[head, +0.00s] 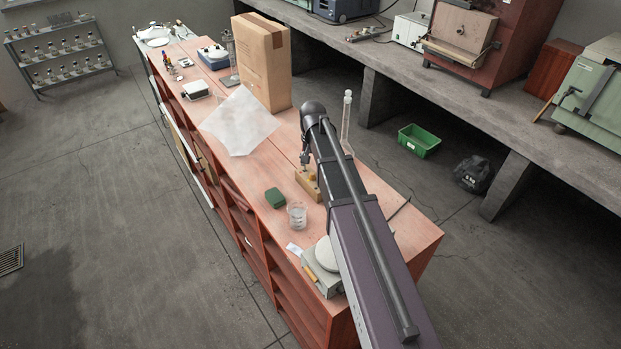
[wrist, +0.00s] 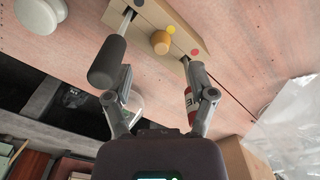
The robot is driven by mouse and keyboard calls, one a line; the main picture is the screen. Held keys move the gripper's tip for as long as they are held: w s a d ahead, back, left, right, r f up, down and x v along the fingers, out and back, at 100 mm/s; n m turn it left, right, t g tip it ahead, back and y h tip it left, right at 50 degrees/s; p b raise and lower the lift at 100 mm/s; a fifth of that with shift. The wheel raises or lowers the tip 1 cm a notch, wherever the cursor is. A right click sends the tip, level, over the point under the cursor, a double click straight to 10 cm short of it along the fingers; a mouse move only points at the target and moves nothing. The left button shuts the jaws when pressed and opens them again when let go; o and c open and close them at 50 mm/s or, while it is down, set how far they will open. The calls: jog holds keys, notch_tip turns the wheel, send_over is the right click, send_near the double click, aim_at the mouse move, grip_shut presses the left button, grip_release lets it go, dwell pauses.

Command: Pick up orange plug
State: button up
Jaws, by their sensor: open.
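The orange plug (wrist: 161,41) is a small rounded knob seated in a pale wooden block (wrist: 205,49) with coloured dots. The block also shows in the head view (head: 302,181) on the red-topped bench, partly hidden by my arm. My gripper (wrist: 158,78) is open and empty, its fingers apart with the plug seen between and beyond their tips. In the head view my gripper (head: 305,159) is just above the block. A dark-handled tool (wrist: 108,62) stands in the block beside the left finger. A red item marked 3 (wrist: 190,105) is partly hidden by the right finger.
A green block (head: 275,198), a glass beaker (head: 297,215) and a balance (head: 322,278) are on the near bench. A tall glass cylinder (head: 346,120) stands beyond my arm. A clear sheet (head: 240,121) and a cardboard box (head: 262,65) are farther back.

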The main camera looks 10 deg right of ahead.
aim_at(313, 174)
jog(key=shift+f, duration=0.1)
jog(key=shift+f+b, duration=2.5)
jog(key=shift+b, duration=0.1)
jog(key=shift+c, duration=0.2)
jog(key=c, duration=0.8)
